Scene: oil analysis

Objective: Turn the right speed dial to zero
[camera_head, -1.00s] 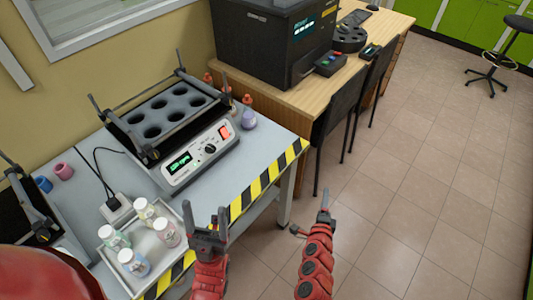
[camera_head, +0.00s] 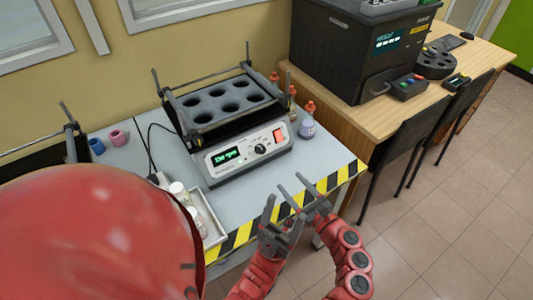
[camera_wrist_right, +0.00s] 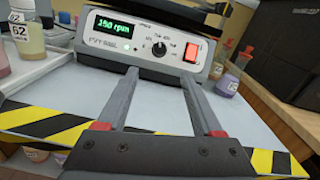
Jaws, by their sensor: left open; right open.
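A shaker (camera_head: 240,155) with a black rack of round holes stands on the grey table. Its front panel has a lit green display (camera_wrist_right: 113,27), a black speed dial (camera_head: 260,149) and a red switch (camera_wrist_right: 191,53). The display shows an rpm value, perhaps 190. In the right wrist view the dial (camera_wrist_right: 159,48) lies just beyond and between my right fingertips. My right gripper (camera_head: 292,182) is open and empty in front of the panel, apart from the dial. It also shows in the wrist view (camera_wrist_right: 160,74).
A white tray (camera_head: 215,234) with bottles sits left of the grippers, partly behind my red body part. Flasks (camera_head: 307,127) stand right of the shaker. A second black device (camera_head: 50,152) shows at the left. Yellow-black tape (camera_head: 240,237) marks the table's front edge.

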